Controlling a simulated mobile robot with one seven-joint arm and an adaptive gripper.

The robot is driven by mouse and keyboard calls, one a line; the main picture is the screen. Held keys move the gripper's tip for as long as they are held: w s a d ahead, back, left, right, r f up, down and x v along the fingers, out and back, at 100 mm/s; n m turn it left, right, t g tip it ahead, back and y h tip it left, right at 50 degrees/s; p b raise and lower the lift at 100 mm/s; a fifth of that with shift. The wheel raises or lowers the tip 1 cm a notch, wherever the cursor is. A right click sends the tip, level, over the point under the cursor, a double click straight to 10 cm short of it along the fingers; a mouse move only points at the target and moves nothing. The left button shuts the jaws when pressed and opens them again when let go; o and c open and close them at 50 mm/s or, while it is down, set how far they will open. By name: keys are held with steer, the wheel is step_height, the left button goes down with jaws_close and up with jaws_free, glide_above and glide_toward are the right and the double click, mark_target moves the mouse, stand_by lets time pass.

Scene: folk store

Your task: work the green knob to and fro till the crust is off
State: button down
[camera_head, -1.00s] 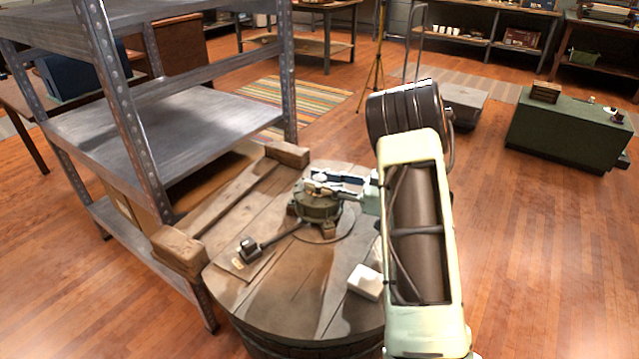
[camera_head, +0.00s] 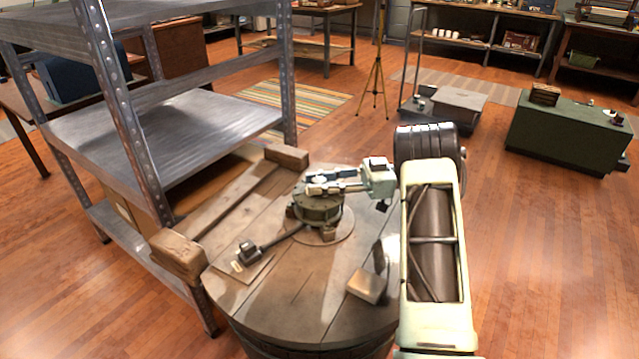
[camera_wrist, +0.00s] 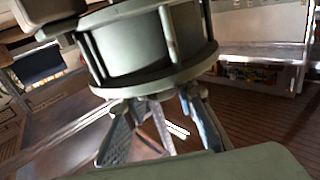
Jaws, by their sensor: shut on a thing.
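A squat grey-green round device (camera_head: 318,212) stands on the round wooden barrel top (camera_head: 300,290). A dark bar runs from its side to a small block (camera_head: 248,250) at the left. My gripper (camera_head: 318,187) reaches in from the right over the device's top, its fingers shut there. The green knob is mostly hidden by the fingers, and I cannot make out any crust. In the wrist view the device shows as a drum (camera_wrist: 140,50) between two plates joined by posts, with my finger pads close against its near end.
A metal shelf rack (camera_head: 170,130) stands close behind and left of the barrel. Rough wooden beams (camera_head: 215,218) lie along the left edge of the barrel top. A pale block (camera_head: 368,286) sits at its front right. Open floor lies to the right.

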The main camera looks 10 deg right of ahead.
stand_by(0.3)
steer(key=c, duration=1.6)
jaws_free()
steer(key=shift+a, duration=0.1)
steer(key=d, duration=1.2)
steer(key=shift+s, duration=0.35)
